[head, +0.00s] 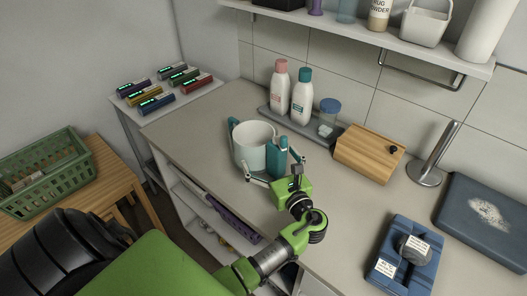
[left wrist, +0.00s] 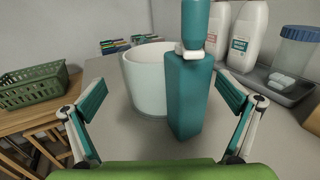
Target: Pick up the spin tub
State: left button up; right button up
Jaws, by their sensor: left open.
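The spin tub (head: 252,147) is a white round tub with teal upright grips on its left and right sides. It stands upright on the grey counter. My left gripper (head: 275,170) is open at the near right side of the tub, facing the teal grip (head: 277,156). In the left wrist view the tub (left wrist: 145,78) and its tall teal grip (left wrist: 189,95) stand ahead between my left gripper's spread fingers (left wrist: 162,88). Neither finger clearly touches the grip. My right gripper is not in view.
A grey tray (head: 309,128) with two bottles and a blue-lidded jar is behind the tub. A wooden box (head: 368,153), a metal stand and a blue device (head: 404,262) are to the right. A shelf (head: 360,35) hangs above. A green basket (head: 45,172) is at left.

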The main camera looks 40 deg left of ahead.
aim_at(263, 147)
pick_arm(q)
jog(key=a, duration=0.1)
jog(key=w+a+p, duration=0.1)
jog(key=w+a+r+p, duration=0.1)
jog(key=a, duration=0.1)
jog(key=shift+r, duration=0.1)
jog(key=shift+w+a+f, duration=0.2)
jog(key=shift+a, duration=0.1)
jog(key=shift+d, duration=0.1)
jog(key=shift+c, duration=0.4)
jog(key=c, duration=0.7)
grip_shut()
jog(key=shift+r, duration=0.15)
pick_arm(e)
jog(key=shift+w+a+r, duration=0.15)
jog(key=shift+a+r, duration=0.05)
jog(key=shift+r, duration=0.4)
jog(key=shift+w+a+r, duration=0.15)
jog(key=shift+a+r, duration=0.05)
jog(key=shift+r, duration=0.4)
